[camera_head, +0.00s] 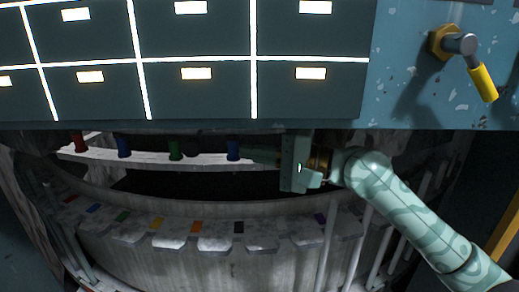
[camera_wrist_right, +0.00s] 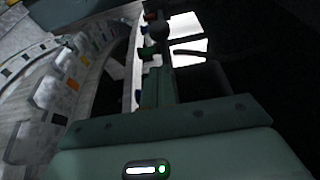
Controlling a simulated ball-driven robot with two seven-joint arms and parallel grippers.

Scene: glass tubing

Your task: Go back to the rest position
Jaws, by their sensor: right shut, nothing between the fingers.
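My right gripper (camera_head: 250,155) is in the head view, below the panel of dark drawers. Its arm comes in from the lower right and its fingers point left. The fingers are shut with nothing between them. Their tips are close to a blue peg (camera_head: 233,149) on a pale shelf; I cannot tell whether they touch it. In the right wrist view the shut fingers (camera_wrist_right: 158,85) point up the picture, with a green peg and other dark shapes beyond. My left gripper is not in view.
The drawer panel (camera_head: 195,100) hangs just above my right gripper. Red (camera_head: 80,142), blue (camera_head: 124,147) and green (camera_head: 176,149) pegs stand on the shelf. Below is a curved grey wall (camera_head: 190,245) with colour-marked tabs. A yellow-handled lever (camera_head: 482,82) sits at the upper right.

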